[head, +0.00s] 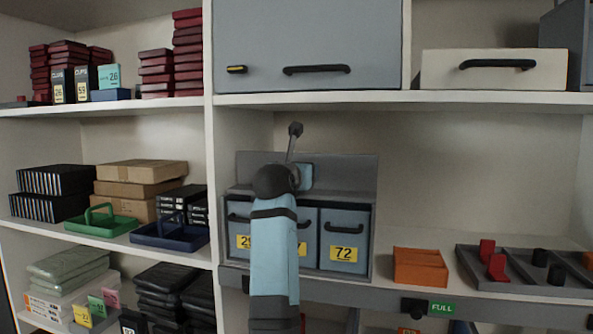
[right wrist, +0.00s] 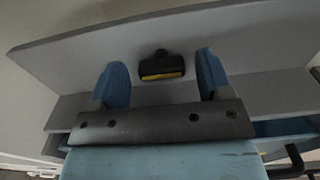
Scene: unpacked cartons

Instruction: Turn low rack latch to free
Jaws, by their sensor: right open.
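The low rack (head: 345,172) is a grey unit with a raised back panel and light blue bins, standing on the middle shelf. In the right wrist view a small black latch (right wrist: 161,66) with a yellow strip along its lower edge sits on the grey panel (right wrist: 260,90). My right gripper (right wrist: 163,75) is open, its two blue fingers on either side of the latch with visible gaps. In the head view my right gripper (head: 306,176) is in front of the rack's back panel, largely behind my own wrist, and the latch is hidden there. My left gripper is out of view.
A grey cabinet (head: 308,35) with a black handle and a yellow-marked latch (head: 237,69) is above. Right of the rack are an orange box (head: 420,266) and a dark tray (head: 525,285). A green "FULL" label (head: 443,308) is below. Space above the tray is clear.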

